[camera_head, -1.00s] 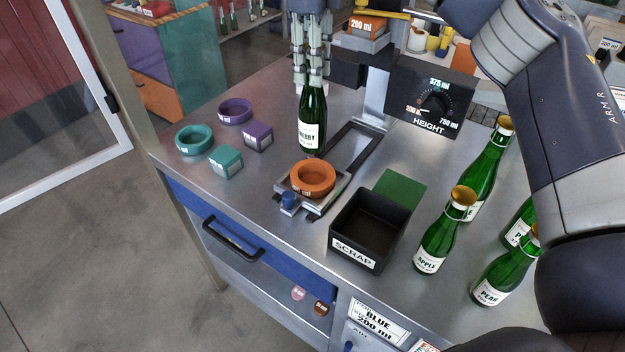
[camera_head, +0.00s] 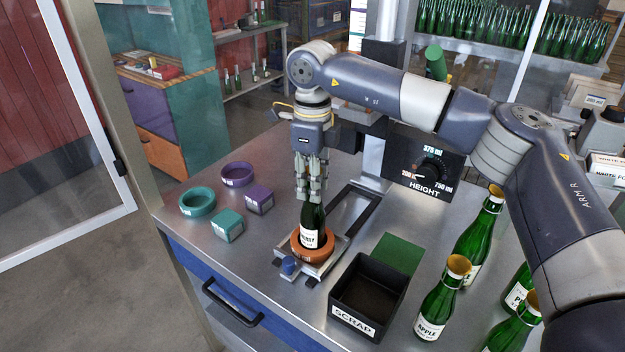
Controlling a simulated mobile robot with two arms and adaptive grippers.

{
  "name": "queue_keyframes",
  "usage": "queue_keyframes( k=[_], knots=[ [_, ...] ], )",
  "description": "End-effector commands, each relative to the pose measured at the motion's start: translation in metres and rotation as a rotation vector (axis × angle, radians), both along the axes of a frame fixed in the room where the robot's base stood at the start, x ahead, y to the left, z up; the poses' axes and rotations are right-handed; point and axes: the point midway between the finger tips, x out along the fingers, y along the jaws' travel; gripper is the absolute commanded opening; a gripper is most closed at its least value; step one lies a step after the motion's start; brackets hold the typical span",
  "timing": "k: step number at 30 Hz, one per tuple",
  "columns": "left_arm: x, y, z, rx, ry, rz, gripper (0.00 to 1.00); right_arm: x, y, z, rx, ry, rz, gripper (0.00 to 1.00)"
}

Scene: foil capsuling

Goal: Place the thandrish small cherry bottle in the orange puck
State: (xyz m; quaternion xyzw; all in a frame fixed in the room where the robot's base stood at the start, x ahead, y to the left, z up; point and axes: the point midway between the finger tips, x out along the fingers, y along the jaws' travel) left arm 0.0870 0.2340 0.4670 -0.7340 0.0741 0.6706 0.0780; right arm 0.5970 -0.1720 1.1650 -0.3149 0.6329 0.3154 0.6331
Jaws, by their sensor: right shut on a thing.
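The cherry bottle (camera_head: 311,232) is small and green with a white label. It stands upright in the head view with its base inside the ring of the orange puck (camera_head: 299,250). The puck sits on a metal slide fixture (camera_head: 325,268). My right gripper (camera_head: 311,194) points down and is shut on the bottle's upper part, hiding its neck and top. Whether the bottle's base touches the puck's floor cannot be told. My left gripper is not in view.
A black scrap bin (camera_head: 345,319) and a green pad (camera_head: 397,253) are right of the fixture. Several capped bottles, one labelled apple (camera_head: 437,305), stand further right. Teal (camera_head: 197,207) and purple (camera_head: 237,179) rings and blocks lie left. A height dial box (camera_head: 424,172) stands behind.

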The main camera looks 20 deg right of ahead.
Motion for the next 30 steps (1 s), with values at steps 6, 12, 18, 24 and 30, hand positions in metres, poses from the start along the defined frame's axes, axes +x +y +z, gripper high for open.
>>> queue_keyframes(
  k=[6, 12, 18, 24, 30],
  knots=[
    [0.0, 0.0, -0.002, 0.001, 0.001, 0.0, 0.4, 0.0, 0.0, -0.003, 0.0, 0.0, 0.0, 0.35],
    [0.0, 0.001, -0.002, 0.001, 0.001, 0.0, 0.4, 0.0, 0.0, -0.003, -0.001, 0.001, 0.0, 0.46],
    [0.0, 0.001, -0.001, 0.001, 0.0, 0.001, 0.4, 0.0, 0.0, -0.001, 0.0, 0.0, 0.0, 0.46],
    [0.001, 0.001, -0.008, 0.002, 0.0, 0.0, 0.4, 0.001, 0.0, 0.02, 0.0, -0.004, -0.001, 0.46],
    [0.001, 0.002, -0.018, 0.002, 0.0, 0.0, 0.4, 0.001, 0.001, 0.064, 0.0, -0.004, 0.0, 0.46]
  ],
)
